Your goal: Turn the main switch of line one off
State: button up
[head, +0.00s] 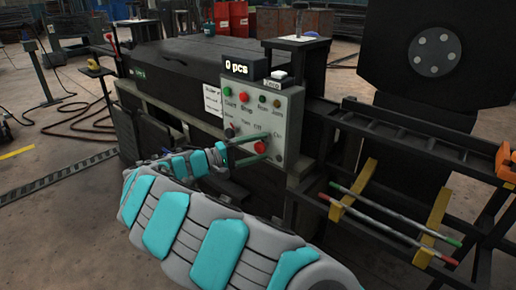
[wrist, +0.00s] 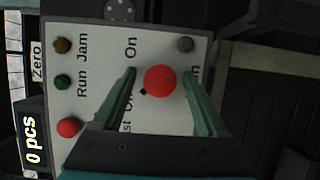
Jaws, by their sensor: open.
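The red switch knob (head: 260,147) sits low on the grey control panel (head: 276,101), between the printed words Off and On. In the wrist view the panel appears turned on its side, and the round red knob (wrist: 160,81) lies between my two finger ends. A small dark mark shows at its lower left edge, between On and the partly hidden Off; I cannot tell the setting surely. My gripper (head: 248,149) is open, one finger on each side of the knob, also in the wrist view (wrist: 161,74). Contact between fingers and knob cannot be told.
A display reading 0 pcs (head: 237,66) tops the panel. Green (head: 227,91) and red (head: 246,93) buttons sit above the knob, and a dark knob (head: 229,131) to its left. A rack with coloured rods (head: 385,212) stands right of the panel.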

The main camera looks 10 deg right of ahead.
jog(key=v, duration=0.7)
jog(key=shift+a+b, duration=0.35)
jog(key=shift+a, duration=0.05)
